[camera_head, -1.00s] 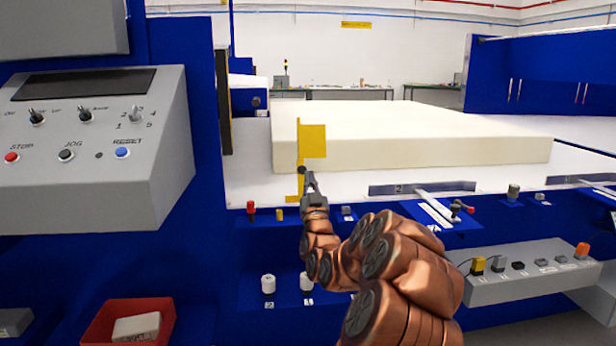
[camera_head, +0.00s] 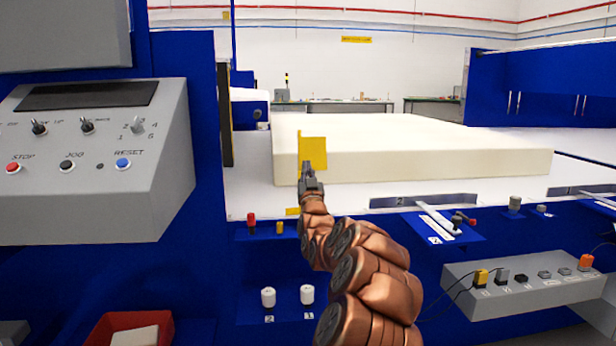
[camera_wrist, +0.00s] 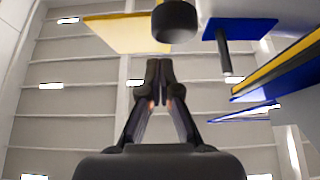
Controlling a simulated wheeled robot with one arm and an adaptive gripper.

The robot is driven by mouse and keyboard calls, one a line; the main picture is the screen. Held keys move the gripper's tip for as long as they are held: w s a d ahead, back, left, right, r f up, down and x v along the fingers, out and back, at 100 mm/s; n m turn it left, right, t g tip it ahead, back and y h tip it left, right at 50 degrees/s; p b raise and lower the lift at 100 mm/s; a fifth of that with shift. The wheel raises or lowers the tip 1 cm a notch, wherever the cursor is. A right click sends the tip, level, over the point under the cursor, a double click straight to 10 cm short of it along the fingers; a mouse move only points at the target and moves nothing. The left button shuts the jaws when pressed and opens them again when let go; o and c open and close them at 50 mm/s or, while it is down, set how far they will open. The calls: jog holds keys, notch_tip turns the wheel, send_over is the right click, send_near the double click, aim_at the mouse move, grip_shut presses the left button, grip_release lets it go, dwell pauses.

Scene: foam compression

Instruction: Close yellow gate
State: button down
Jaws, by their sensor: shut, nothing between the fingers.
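The yellow gate (camera_head: 314,150) is a flat upright plate in front of the white foam block (camera_head: 440,165) in the head view. Its lower stem is mostly hidden behind my gripper (camera_head: 307,167). A yellow foot piece (camera_head: 292,211) shows low on the left of the stem. My gripper is shut and empty, pointing up, its tips overlapping the plate's lower left edge. Whether they touch is unclear. In the wrist view, my gripper (camera_wrist: 158,64) is shut below a yellow plate (camera_wrist: 122,34) and a dark rounded knob (camera_wrist: 174,20).
A grey control panel (camera_head: 90,185) stands at the left. A clamp lever (camera_head: 440,222) and a switch box (camera_head: 530,278) lie to the right. A red bin (camera_head: 100,328) is at lower left. Small red and yellow knobs (camera_head: 251,220) sit on the blue front edge left of my gripper.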

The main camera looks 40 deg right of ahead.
jog(key=shift+w+d+f, duration=0.5)
jog(key=shift+w, duration=0.2)
jog(key=shift+w+d, duration=0.5)
jog(key=shift+w, duration=0.1)
jog(key=shift+w, duration=0.1)
